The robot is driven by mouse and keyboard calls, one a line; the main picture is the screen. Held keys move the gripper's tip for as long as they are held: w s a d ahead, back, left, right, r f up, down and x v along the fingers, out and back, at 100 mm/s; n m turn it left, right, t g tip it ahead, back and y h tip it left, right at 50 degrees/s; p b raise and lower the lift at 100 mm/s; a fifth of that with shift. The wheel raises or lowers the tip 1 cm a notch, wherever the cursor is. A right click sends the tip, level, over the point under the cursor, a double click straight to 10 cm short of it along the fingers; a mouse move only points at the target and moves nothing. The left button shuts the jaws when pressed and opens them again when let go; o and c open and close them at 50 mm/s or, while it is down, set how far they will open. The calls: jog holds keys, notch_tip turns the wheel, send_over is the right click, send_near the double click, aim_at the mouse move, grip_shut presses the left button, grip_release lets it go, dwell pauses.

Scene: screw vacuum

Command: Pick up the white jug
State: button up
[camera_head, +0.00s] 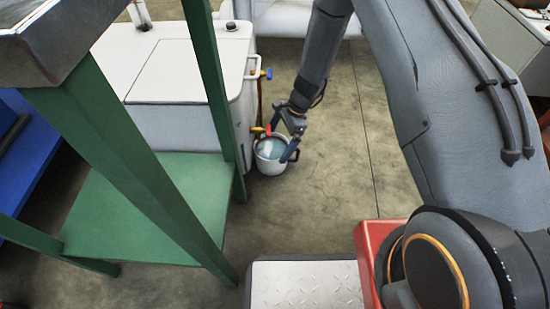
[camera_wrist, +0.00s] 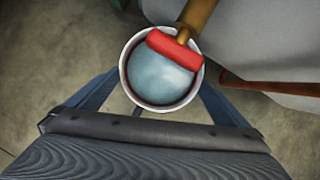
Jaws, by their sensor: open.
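The white jug (camera_head: 269,167) stands upright on the floor beside the white cabinet, with a pale bluish liquid surface inside. In the wrist view the jug (camera_wrist: 158,82) is seen from above, near the upper middle. A red-ended tap or spout (camera_wrist: 174,48) covers part of its mouth. My gripper (camera_head: 279,145) is open and low at the jug, with one blue finger on each side of it. In the wrist view the fingers of my gripper (camera_wrist: 160,88) reach either side of the rim. I cannot tell whether they touch it.
A green stand (camera_head: 140,215) is at the left front. The concrete floor (camera_head: 325,165) right of the jug is clear.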

jog(key=b+x, duration=0.2)
jog(key=x, duration=0.2)
jog(key=shift+w+f+b, duration=0.1)
jog(key=shift+f+b, duration=0.3)
jog(key=shift+r, duration=0.1)
jog(key=c, duration=1.7)
